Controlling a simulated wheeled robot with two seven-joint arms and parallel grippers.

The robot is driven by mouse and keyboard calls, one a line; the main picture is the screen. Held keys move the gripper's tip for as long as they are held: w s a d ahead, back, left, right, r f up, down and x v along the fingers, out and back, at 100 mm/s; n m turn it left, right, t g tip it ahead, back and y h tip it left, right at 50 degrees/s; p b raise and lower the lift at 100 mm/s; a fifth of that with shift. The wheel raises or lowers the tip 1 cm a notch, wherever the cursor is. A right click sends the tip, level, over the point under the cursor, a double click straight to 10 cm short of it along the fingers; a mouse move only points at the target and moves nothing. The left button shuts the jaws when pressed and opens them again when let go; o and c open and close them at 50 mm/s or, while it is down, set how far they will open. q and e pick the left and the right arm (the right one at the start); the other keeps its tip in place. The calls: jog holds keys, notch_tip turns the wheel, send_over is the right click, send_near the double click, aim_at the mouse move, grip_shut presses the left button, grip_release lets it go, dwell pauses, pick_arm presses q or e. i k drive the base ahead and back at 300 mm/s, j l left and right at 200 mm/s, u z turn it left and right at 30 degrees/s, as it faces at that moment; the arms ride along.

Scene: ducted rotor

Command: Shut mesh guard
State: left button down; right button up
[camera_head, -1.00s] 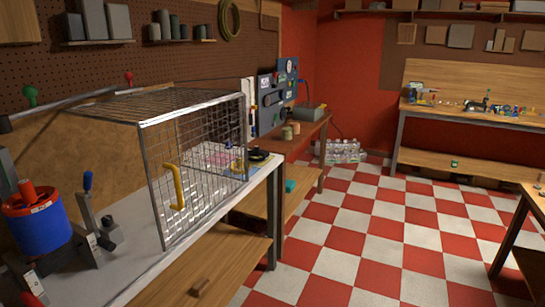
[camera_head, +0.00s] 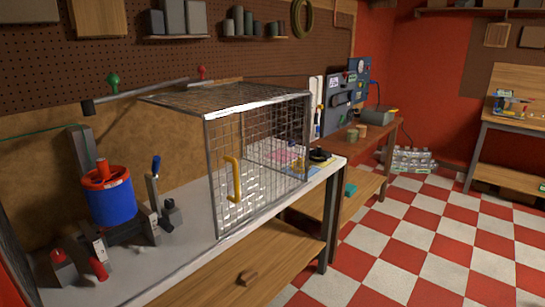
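The mesh guard (camera_head: 258,160) is a wire cage with a metal frame on the workbench. Its front mesh panel carries a yellow handle (camera_head: 233,179). A rail (camera_head: 145,95) with a green knob and a red knob runs along the back, behind and left of the cage. The blue drum-shaped part (camera_head: 110,200) with a red top stands on the bench left of the cage, outside the mesh. Neither of my grippers is in view, and nothing touches the handle.
The white bench top (camera_head: 190,235) has clamps with blue and red handles near the drum. A side bench (camera_head: 375,135) holds tins. The checkered floor (camera_head: 420,235) at right is clear, with packed bottles (camera_head: 412,160) by the wall.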

aim_at(298, 93)
jog(key=i+l, duration=0.7)
jog(key=l, duration=0.25)
jog(key=i+l, duration=0.4)
